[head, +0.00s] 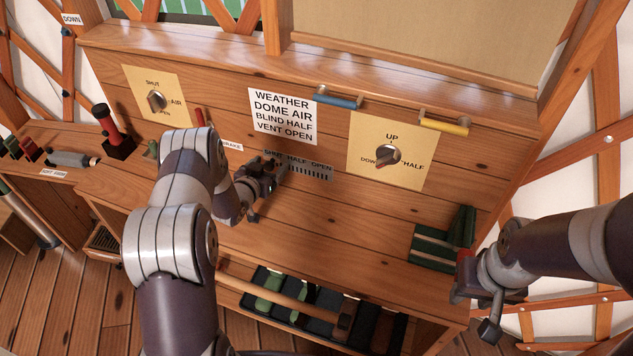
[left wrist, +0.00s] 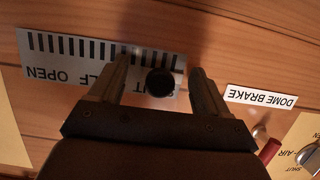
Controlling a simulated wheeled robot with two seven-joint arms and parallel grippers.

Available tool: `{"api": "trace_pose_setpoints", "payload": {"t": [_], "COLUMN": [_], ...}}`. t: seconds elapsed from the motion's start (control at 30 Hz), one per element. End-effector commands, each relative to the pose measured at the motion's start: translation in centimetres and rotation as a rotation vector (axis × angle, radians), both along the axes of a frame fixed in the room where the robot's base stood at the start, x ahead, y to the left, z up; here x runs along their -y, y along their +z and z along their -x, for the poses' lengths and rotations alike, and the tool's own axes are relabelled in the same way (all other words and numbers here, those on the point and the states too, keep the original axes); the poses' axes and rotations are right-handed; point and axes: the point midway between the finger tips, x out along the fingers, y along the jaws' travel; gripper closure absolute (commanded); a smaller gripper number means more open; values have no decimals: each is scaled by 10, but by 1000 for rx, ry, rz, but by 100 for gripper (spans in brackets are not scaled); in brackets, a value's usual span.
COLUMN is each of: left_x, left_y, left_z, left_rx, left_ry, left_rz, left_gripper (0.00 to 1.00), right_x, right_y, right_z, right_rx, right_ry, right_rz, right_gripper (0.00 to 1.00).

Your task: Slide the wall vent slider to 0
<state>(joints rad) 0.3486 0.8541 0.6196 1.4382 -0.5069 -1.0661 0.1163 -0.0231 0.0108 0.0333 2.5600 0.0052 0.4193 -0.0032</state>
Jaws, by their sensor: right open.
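The vent slider's dark round knob (left wrist: 160,82) stands out from the wall in the left wrist view, at the SHUT end of its label strip (left wrist: 60,72), which appears upside down there. My left gripper (left wrist: 157,80) is open, its two fingers on either side of the knob with a gap showing at each side. In the head view my left gripper (head: 272,172) is at the left, SHUT end of the SHUT-HALF-OPEN strip (head: 312,170), and hides the knob. My right gripper (head: 478,284) is open and empty, low at the right, away from the slider.
A sign (head: 283,116) reads blind half, vent open. An air dial (head: 157,101) and an UP/HALF/DOWN dial (head: 388,155) flank it. Blue (head: 339,97) and yellow (head: 444,123) handles project above. A dark green object (head: 440,242) is near my right arm.

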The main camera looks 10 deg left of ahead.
Motion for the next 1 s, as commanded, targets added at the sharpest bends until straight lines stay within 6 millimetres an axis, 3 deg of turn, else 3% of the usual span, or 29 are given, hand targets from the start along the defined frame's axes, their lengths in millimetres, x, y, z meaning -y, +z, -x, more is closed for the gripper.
{"api": "trace_pose_setpoints", "payload": {"t": [0.47, 1.0], "left_x": [-1, -7], "left_y": [4, 29], "left_z": [3, 57], "left_rx": [0, -1], "left_ry": [0, 1], "left_rz": [0, 1], "left_gripper": [23, 23], "right_x": [0, 0], "right_y": [5, 44], "right_z": [0, 0], "right_rx": [0, 0], "right_ry": [0, 0], "right_rz": [0, 0], "right_gripper": [57, 57]}}
